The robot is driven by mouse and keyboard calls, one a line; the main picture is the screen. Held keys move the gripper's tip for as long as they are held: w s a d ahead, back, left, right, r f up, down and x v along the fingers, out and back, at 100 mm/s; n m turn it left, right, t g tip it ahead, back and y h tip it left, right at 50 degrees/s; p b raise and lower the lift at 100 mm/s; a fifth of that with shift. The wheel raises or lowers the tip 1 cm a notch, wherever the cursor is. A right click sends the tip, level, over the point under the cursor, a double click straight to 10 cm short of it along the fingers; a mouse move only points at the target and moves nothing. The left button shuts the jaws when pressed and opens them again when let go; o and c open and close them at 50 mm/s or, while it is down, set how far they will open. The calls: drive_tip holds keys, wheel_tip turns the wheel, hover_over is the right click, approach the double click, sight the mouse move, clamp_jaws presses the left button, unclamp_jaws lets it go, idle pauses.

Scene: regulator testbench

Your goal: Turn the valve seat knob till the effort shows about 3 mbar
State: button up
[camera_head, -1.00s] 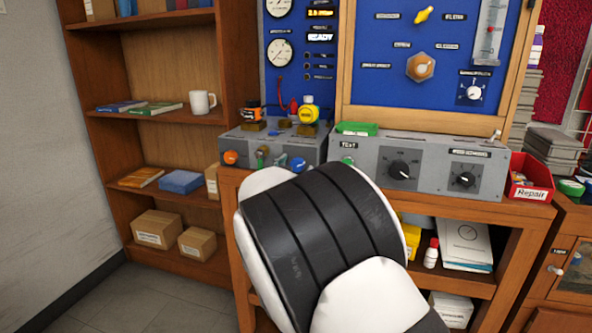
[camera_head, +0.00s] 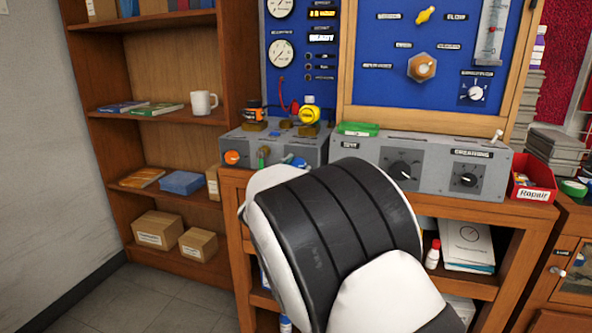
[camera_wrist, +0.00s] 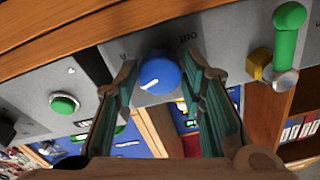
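A blue knob (camera_wrist: 160,75) with a white pointer mark sits on a grey box's front panel. In the wrist view it lies between the two fingers of my gripper (camera_wrist: 160,72), one on each side. The fingers are spread; I cannot tell whether they touch the knob. Lettering beside it is only partly visible, so its name is unreadable. In the head view the knob (camera_head: 297,162) is partly hidden by my arm, and my gripper is hidden. Two round gauges (camera_head: 281,54) and small displays (camera_head: 321,37) are on the blue panel; their values are too small to read.
A green lever (camera_wrist: 287,45) on a brass fitting stands beside the knob. An orange knob (camera_head: 232,157) and a yellow regulator (camera_head: 310,115) are on the same bench unit. A grey control box (camera_head: 430,165) with black dials adjoins right. A red bin (camera_head: 531,190) stands farther right.

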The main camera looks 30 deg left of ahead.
drive_tip(key=shift+o, duration=1.1)
drive_tip(key=shift+s, duration=0.15)
drive_tip(key=v, duration=1.1)
drive_tip(key=shift+s+d, duration=0.25)
drive_tip(key=shift+s, duration=0.1)
